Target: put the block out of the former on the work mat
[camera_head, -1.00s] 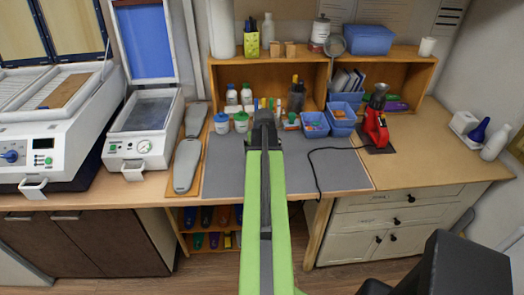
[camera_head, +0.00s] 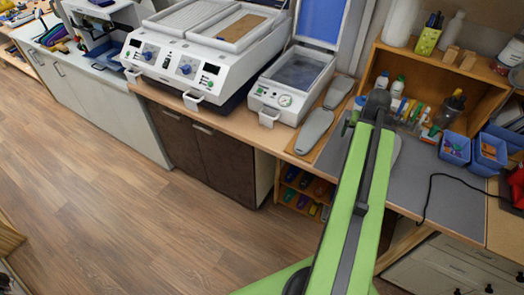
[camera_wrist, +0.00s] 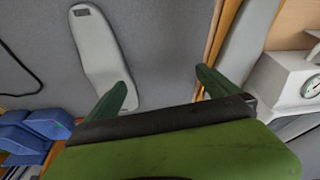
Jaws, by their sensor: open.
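A grey foot-shaped block lies flat on the grey work mat (camera_head: 408,185). My gripper (camera_wrist: 161,82) is open and empty above the mat. Its left finger overlaps the near end of the block in the wrist view; whether they touch I cannot tell. The former, a white press (camera_head: 262,98) with a gauge and a raised blue lid, stands left of the mat. I see no clear block on its grey bed.
Two more grey foot-shaped pieces (camera_head: 313,132) lie on a wooden board between press and mat. A larger white machine (camera_head: 205,55) with a brown panel stands further left. Blue bins (camera_head: 490,155), bottles and a black cable border the mat. The floor at left is clear.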

